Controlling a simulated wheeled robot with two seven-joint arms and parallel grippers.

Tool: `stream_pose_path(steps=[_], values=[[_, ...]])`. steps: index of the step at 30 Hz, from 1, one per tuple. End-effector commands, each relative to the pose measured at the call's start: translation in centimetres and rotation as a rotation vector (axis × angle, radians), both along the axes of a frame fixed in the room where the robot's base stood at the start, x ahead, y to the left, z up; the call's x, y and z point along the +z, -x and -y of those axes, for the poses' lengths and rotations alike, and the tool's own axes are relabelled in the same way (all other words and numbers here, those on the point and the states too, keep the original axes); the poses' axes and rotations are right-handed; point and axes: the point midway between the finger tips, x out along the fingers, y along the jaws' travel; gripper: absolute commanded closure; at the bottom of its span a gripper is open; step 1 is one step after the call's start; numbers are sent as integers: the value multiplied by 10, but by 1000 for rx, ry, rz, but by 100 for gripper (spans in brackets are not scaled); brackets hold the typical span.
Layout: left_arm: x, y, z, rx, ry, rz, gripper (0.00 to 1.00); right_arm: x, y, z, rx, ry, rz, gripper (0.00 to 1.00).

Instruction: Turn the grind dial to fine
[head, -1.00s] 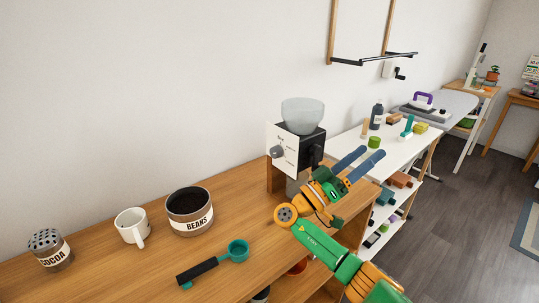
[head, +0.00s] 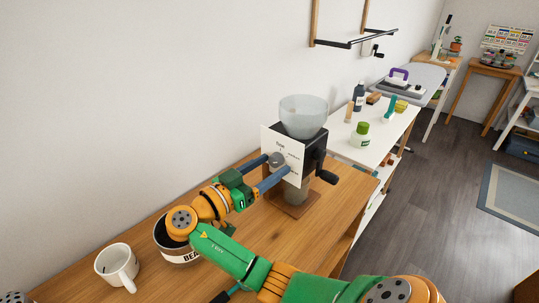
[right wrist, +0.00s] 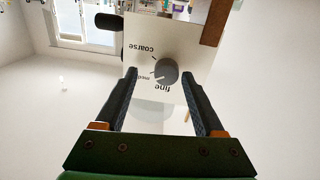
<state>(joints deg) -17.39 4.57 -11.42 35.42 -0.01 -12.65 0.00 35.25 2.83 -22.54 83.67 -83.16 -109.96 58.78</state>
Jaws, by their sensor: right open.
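The grinder (head: 312,158) stands on the wooden counter, a dark body with a clear hopper on top and a white front plate (head: 270,139). Its grey round dial (head: 277,160) is on that plate. The right wrist view shows the dial (right wrist: 166,71) upside down, with "coarse", "med" and "fine" printed around it; "fine" lies below the dial in that picture. I cannot clearly tell where its pointer is. My right gripper (head: 279,163) is open, its two blue fingers on either side of the dial. I cannot tell whether they touch it. My left gripper is not in view.
A black crank (head: 327,176) sticks out of the grinder's right side. A white mug (head: 117,264) stands at the front left of the counter (head: 75,278). A white shelf table stands beyond the grinder.

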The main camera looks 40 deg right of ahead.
Motion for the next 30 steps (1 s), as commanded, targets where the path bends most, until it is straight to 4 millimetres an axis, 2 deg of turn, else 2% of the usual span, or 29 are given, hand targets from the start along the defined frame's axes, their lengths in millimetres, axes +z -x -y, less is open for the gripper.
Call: stream_pose_path(steps=[3,10,18,30], values=[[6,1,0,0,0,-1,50,2,0,11,0,1,0,29],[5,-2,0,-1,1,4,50,-1,-1,12,0,1,0,29],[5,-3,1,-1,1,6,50,-1,0,12,0,1,0,100],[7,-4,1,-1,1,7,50,0,0,12,-1,6,-70,100]])
